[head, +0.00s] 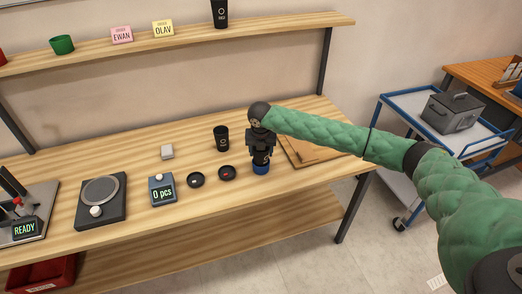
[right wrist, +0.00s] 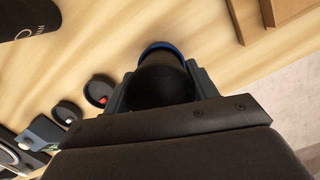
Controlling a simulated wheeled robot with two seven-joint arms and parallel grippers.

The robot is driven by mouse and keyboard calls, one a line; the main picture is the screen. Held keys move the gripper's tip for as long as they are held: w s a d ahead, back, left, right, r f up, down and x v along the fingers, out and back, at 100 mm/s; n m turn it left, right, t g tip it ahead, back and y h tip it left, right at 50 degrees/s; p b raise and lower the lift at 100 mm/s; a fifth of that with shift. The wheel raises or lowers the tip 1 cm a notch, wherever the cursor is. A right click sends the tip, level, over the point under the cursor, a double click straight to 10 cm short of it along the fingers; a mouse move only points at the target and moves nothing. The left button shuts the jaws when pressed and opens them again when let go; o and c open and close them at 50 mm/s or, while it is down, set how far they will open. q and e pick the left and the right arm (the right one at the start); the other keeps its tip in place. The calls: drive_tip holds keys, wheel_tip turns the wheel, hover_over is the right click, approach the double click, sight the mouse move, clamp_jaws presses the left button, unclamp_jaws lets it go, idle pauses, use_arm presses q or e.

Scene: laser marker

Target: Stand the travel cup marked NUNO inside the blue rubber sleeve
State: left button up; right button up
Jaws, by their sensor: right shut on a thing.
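My right gripper (head: 261,147) is shut on a dark travel cup (head: 261,157), which it holds upright over the table. The blue rubber sleeve (head: 261,169) shows at the cup's lower end, on the table. In the right wrist view the dark cup (right wrist: 163,78) is between the fingers (right wrist: 160,90), and a blue rim of the sleeve (right wrist: 158,46) curves around its far side. I cannot tell how deep the cup sits in the sleeve. The held cup's marking is not readable. My left gripper is not in view.
Another dark cup (head: 221,138) stands just left of the gripper. Two round black lids (head: 195,180), a counter (head: 162,189) reading 0 pcs and a scale-like plate (head: 101,200) lie further left. A brown board (head: 305,152) is at right. A third dark cup (head: 220,13) stands on the shelf.

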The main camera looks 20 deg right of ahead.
drive_tip(key=shift+f, duration=1.05)
drive_tip(key=o, duration=1.1)
